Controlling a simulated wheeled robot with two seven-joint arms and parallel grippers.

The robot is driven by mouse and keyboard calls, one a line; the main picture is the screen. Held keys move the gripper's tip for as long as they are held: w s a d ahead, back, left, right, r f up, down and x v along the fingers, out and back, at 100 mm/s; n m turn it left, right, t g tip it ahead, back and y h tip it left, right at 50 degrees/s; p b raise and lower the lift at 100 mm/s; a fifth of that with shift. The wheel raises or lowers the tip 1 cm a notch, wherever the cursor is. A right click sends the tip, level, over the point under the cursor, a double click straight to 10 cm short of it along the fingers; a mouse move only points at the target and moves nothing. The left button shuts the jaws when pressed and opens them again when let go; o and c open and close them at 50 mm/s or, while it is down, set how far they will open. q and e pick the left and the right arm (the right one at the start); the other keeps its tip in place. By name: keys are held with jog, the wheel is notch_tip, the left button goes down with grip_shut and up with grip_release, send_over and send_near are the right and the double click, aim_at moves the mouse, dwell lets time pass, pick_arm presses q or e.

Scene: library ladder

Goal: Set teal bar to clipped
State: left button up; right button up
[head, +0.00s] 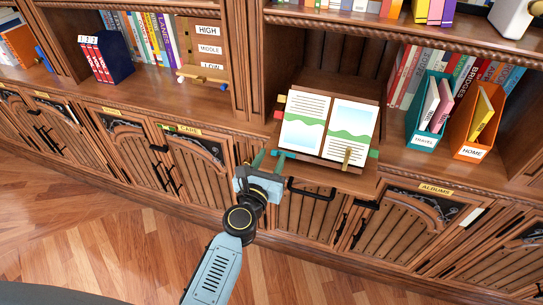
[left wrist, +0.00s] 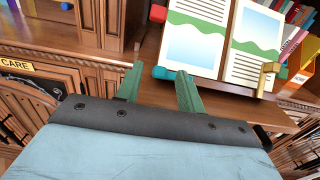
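An open book (head: 327,128) lies on a tilted wooden stand on the shelf. The teal bar's (head: 287,154) end shows at the book's lower left corner; in the left wrist view this end (left wrist: 160,72) is a short blue-teal knob. A brass clip (head: 347,157) stands at the right page's lower edge and also shows in the left wrist view (left wrist: 267,78). I cannot tell whether the bar is clipped. My left gripper (head: 265,158) is just left of and below the bar end. Its green fingers (left wrist: 159,74) are apart and hold nothing visible. My right gripper is out of view.
A teal travel box (head: 425,135) and an orange home box (head: 472,136) stand right of the stand. A red knob (left wrist: 158,13) sits above the bar end. Black cabinet handles (head: 310,190) project below the shelf. The wooden floor is clear.

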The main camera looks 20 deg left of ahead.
pick_arm(q)
jog(key=shift+w, duration=0.45)
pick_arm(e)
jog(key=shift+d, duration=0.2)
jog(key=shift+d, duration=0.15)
pick_arm(q)
grip_shut()
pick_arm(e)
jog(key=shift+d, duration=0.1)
